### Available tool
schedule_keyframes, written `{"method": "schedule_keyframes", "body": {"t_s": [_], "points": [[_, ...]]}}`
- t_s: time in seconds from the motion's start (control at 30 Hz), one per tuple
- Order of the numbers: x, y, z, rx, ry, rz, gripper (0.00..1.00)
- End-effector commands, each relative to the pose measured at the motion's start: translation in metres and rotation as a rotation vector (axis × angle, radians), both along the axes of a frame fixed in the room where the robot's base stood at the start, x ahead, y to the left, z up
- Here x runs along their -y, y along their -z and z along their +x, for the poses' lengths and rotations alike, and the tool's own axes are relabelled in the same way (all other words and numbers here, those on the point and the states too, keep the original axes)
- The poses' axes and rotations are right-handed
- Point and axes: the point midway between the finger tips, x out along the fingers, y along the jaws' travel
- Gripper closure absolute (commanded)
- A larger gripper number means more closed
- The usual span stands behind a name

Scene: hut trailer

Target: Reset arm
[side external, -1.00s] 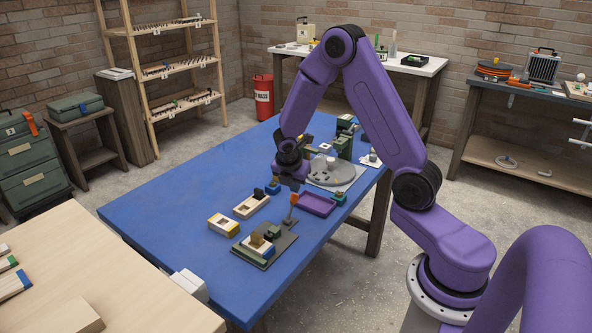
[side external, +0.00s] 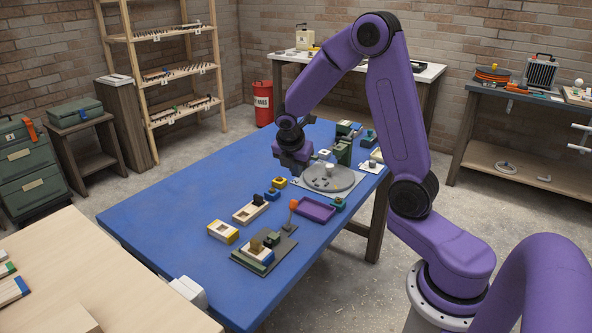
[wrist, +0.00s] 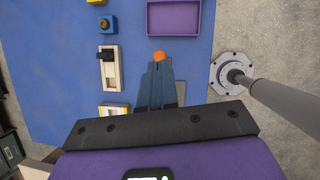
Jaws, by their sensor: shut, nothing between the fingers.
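My purple arm holds my gripper (side external: 300,170) in the air over the blue table, near the round grey turntable (side external: 328,178). In the wrist view the fingers (wrist: 160,70) are together with nothing between them. They point down toward the table and cover part of what lies below. An orange-topped tool (side external: 293,205) shows just past the fingertips in the wrist view (wrist: 160,56). My gripper touches none of these things as far as I can see.
On the blue table (side external: 160,215) stand a purple tray (side external: 316,210), a cream block holder (side external: 249,212), a yellow-edged holder (side external: 223,231), a dark board (side external: 279,250) with blocks, and small blue (side external: 272,194) and yellow (side external: 280,183) blocks. The table's left part is clear.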

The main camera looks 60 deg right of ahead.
Motion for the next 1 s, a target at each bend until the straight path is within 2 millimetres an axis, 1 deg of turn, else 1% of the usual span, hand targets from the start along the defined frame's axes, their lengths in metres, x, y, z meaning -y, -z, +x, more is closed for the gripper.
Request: {"method": "schedule_keyframes", "body": {"t_s": [0.07, 0.17, 0.27, 0.33, 0.47, 0.57, 0.7, 0.87, 1.0], "points": [[-0.002, 0.0, 0.0, 0.003, 0.002, 0.003, 1.0], [-0.013, -0.003, -0.003, 0.018, 0.016, 0.017, 1.0], [-0.034, -0.009, -0.01, 0.046, 0.049, 0.046, 1.0], [-0.053, -0.014, -0.018, 0.071, 0.082, 0.077, 1.0], [-0.088, -0.022, -0.04, 0.107, 0.151, 0.14, 1.0], [-0.111, -0.027, -0.06, 0.125, 0.205, 0.19, 1.0], [-0.141, -0.033, -0.093, 0.135, 0.278, 0.258, 1.0], [-0.168, -0.04, -0.136, 0.128, 0.363, 0.332, 1.0], [-0.185, -0.044, -0.178, 0.104, 0.44, 0.388, 1.0]]}}
